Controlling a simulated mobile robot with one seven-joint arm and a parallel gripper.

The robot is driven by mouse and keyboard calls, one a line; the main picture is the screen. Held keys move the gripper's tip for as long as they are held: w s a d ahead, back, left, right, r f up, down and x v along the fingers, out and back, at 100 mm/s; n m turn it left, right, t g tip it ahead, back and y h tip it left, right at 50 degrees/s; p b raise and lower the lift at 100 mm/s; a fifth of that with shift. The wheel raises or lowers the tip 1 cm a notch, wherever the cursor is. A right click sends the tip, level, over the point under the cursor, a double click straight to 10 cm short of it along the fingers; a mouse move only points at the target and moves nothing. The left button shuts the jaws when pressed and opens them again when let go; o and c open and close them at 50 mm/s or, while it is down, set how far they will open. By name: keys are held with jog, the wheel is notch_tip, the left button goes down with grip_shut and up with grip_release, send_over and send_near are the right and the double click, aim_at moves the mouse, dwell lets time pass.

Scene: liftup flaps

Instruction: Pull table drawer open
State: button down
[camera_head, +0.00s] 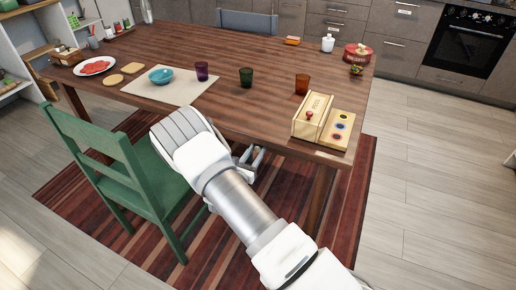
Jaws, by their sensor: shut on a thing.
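The wooden table (255,52) fills the upper middle of the view. Its front edge runs just behind my gripper (250,160). My gripper is at this edge, right of the green chair, with grey finger parts showing beside my white wrist. It is shut on what seems to be the table drawer's handle, a little below the tabletop. The handle is too small and too covered to see clearly. The drawer front is mostly hidden by my arm and the tabletop, so I cannot tell how far it is open.
A green chair (120,165) stands close left of my arm. A wooden box with a red knob (309,115) sits at the table's right front corner. Cups and a teal bowl (160,76) stand on the tabletop. Floor to the right is clear.

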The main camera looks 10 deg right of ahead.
jog(key=p+v, duration=0.2)
jog(key=v, duration=2)
jog(key=shift+s, duration=0.1)
jog(key=c, duration=0.5)
grip_release()
jog(key=shift+c, duration=0.2)
jog(key=shift+a, duration=0.1)
jog(key=p+v, duration=0.1)
jog(key=v, duration=1.6)
jog(key=shift+s, duration=0.15)
